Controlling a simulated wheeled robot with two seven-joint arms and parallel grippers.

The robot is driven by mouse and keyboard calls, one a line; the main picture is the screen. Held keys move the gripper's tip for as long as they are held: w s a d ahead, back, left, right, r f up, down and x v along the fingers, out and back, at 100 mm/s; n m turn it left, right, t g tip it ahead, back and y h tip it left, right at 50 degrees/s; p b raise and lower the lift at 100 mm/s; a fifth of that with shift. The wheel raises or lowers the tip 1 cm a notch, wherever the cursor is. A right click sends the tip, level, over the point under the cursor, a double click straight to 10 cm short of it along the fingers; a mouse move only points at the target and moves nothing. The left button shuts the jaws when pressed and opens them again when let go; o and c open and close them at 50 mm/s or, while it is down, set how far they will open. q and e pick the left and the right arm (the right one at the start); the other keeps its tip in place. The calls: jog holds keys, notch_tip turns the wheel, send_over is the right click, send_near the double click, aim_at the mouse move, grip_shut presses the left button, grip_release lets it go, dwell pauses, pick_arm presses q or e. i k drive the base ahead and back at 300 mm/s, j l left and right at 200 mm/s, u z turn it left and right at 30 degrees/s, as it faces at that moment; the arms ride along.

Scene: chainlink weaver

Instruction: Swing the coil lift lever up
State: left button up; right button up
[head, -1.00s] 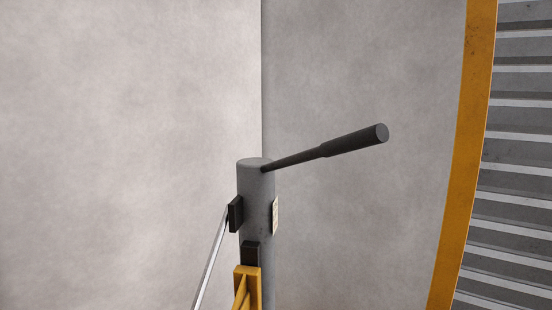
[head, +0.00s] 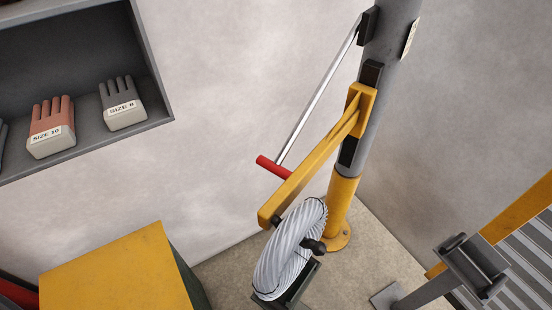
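A silver rod (head: 318,96) with a red grip (head: 273,167) at its lower end looks like the lift lever. It slants down to the left from a black bracket (head: 367,24) on the grey post (head: 397,50), so its grip hangs low. A yellow arm (head: 312,168) on the same post slopes down to the left over a coil of grey wire (head: 288,250), which sits upright on a dark green stand. The post's top, with the black-handled bar seen earlier, is out of view. Neither of my grippers is in view.
A grey shelf (head: 160,95) with boxed gloves is on the wall at upper left. A yellow-topped cabinet (head: 115,275) stands at lower left. A grey pedestal (head: 470,268) and a yellow-edged slatted panel (head: 520,240) are at lower right. Bare floor shows between them.

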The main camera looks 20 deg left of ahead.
aim_at(275, 167)
jog(key=k+u, duration=0.25)
jog(key=u, duration=0.2)
jog(key=k+j+u, duration=0.2)
jog(key=u, duration=0.3)
jog(key=k+j+u, duration=0.25)
jog(key=u, duration=0.2)
